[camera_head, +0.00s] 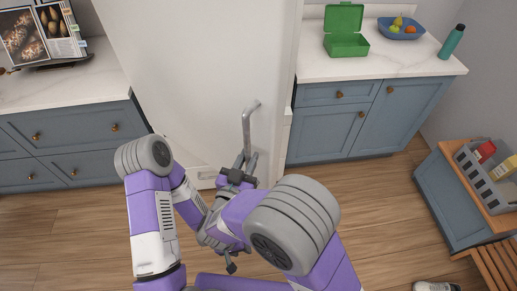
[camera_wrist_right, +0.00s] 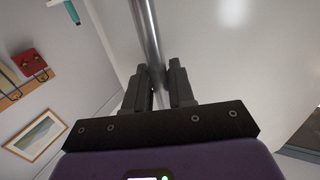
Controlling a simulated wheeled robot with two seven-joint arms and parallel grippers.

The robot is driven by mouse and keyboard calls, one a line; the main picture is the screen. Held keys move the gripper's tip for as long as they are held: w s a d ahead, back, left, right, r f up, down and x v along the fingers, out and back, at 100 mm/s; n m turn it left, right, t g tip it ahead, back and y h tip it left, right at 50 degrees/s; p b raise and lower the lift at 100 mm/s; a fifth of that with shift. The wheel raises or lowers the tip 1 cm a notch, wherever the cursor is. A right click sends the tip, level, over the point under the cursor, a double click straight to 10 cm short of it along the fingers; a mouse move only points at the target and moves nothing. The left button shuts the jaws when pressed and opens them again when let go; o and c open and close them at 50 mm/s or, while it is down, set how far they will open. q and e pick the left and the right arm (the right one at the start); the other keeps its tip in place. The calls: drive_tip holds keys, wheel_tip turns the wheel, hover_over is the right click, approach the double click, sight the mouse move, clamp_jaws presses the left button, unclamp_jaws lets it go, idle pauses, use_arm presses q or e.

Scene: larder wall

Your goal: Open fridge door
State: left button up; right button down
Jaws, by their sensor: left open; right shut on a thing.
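The fridge door (camera_head: 195,70) is a tall white panel in the middle of the head view. I cannot tell whether it is fully closed or slightly ajar. Its grey metal bar handle (camera_head: 246,128) stands upright near the right side of the door. My right gripper (camera_head: 246,160) is shut on the lower part of this handle. In the right wrist view, the fingers of the right gripper (camera_wrist_right: 160,85) lie on either side of the shiny handle bar (camera_wrist_right: 145,35). My left gripper (camera_head: 231,267) is open and empty, low in front of the fridge, apart from the door and handle.
Blue cabinets with white counters flank the fridge, left (camera_head: 70,90) and right (camera_head: 385,65). A green box (camera_head: 345,45), a blue bowl (camera_head: 401,33) and a teal bottle (camera_head: 452,42) stand on the right counter. A grey crate (camera_head: 490,185) sits far right. Wooden floor is clear before the right cabinets.

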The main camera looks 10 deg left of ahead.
use_arm(q)
drive_tip(key=shift+s+a, duration=0.2)
drive_tip(key=shift+s, duration=0.1)
use_arm(e)
drive_tip(key=shift+s+a, duration=1.1)
drive_tip(key=shift+s, duration=0.25)
drive_tip(key=c, duration=1.1)
unclamp_jaws()
use_arm(q)
wheel_tip(320, 180, up, 2)
drive_tip(key=shift+r+p, duration=0.2)
drive_tip(key=shift+p, duration=1)
use_arm(e)
wheel_tip(320, 180, up, 10)
drive_tip(key=shift+r, duration=0.1)
drive_tip(key=shift+c, duration=0.3)
